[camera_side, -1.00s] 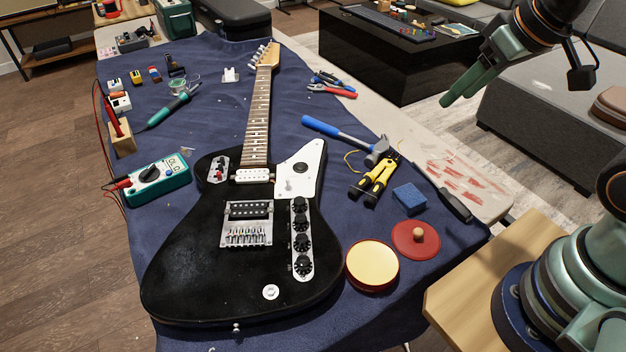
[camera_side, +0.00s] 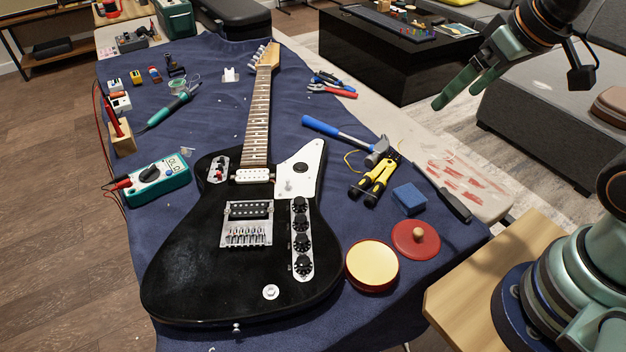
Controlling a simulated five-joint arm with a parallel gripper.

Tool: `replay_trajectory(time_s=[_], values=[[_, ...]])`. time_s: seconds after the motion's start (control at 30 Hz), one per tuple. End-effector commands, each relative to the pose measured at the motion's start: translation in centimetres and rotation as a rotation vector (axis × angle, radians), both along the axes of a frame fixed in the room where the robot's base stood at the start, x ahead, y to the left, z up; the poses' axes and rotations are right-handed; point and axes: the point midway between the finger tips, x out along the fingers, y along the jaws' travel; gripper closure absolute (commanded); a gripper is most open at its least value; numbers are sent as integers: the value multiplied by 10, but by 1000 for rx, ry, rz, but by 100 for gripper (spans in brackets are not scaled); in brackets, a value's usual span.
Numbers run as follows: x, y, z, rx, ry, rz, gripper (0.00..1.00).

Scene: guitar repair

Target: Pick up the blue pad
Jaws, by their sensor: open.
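The blue pad (camera_side: 409,198) is a small square block. It lies on the dark blue cloth (camera_side: 225,110), right of the guitar, between the yellow-handled wire strippers and a red round lid. My gripper (camera_side: 455,98) is at the upper right, high above the table and well away from the pad. Its green fingers are apart, point down and left, and hold nothing.
Around the pad are the yellow-and-black strippers (camera_side: 374,180), a blue-handled hammer (camera_side: 345,133), a dark-handled tool (camera_side: 455,205), the red lid with a wooden knob (camera_side: 416,240) and a round yellow tin (camera_side: 372,267). The black guitar (camera_side: 190,255) fills the middle.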

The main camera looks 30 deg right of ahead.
Motion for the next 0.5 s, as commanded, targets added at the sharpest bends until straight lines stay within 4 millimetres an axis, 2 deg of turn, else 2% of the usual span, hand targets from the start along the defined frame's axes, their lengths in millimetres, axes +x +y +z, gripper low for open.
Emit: replay_trajectory(time_s=[0.17, 0.27, 0.5], values=[[5, 1, -9, -58, 51, 119, 0], [12, 3, -22, -132, 118, 295, 0], [29, 8, -68, -291, 290, 853, 0]])
